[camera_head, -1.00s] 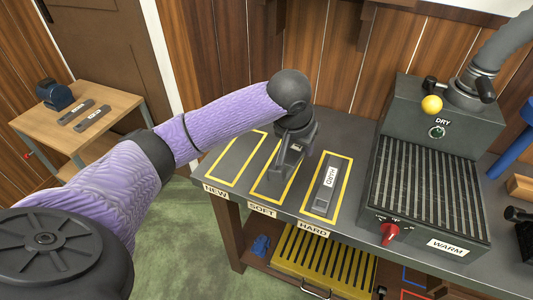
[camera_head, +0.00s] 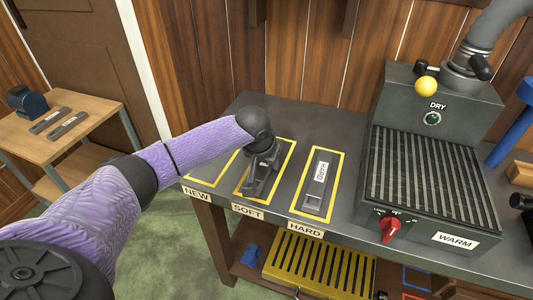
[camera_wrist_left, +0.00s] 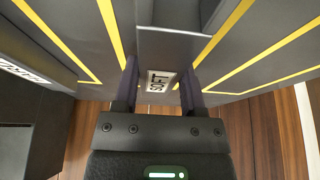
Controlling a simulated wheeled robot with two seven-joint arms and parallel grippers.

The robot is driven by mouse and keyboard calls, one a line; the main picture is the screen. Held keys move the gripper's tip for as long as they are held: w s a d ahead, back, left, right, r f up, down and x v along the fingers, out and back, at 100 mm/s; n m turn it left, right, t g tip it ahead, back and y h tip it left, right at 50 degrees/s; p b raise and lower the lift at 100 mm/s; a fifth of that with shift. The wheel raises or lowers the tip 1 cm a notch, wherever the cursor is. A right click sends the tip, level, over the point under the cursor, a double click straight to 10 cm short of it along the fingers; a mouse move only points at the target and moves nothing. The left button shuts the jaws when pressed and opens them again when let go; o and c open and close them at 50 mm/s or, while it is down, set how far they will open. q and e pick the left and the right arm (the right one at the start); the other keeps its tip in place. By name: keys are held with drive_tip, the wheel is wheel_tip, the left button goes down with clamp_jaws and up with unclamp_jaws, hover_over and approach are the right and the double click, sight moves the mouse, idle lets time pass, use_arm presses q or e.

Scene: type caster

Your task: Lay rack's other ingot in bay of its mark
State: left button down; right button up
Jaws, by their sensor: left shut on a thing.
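My left gripper (camera_head: 259,172) is shut on a dark grey ingot (camera_head: 251,189) over the SOFT bay (camera_head: 284,172), a yellow outline on the bench. In the left wrist view the ingot's white SOFT label (camera_wrist_left: 160,81) shows between the two fingers. The ingot lies low, lengthwise with the bay; I cannot tell whether it touches the bench. A second ingot (camera_head: 313,200), labelled HARD, lies inside the HARD bay (camera_head: 308,217) to the right. The NEW bay (camera_head: 208,186) to the left looks empty where it shows; my arm hides part of it. My right gripper is out of view.
The dark WARM/DRY unit with a ribbed top (camera_head: 430,175), a red knob (camera_head: 390,230) and a yellow ball (camera_head: 425,86) stands right of the bays. A wooden side table (camera_head: 90,110) at left holds two dark bars (camera_head: 66,125) and a blue object (camera_head: 27,101). A yellow slatted tray (camera_head: 320,265) sits below.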

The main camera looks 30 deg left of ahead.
use_arm(q)
drive_tip(key=shift+r, duration=0.15)
drive_tip(key=shift+c, duration=2.2)
unclamp_jaws()
drive_tip(key=shift+o, duration=1.1)
drive_tip(key=shift+s, duration=0.1)
drive_tip(key=shift+o, duration=0.3)
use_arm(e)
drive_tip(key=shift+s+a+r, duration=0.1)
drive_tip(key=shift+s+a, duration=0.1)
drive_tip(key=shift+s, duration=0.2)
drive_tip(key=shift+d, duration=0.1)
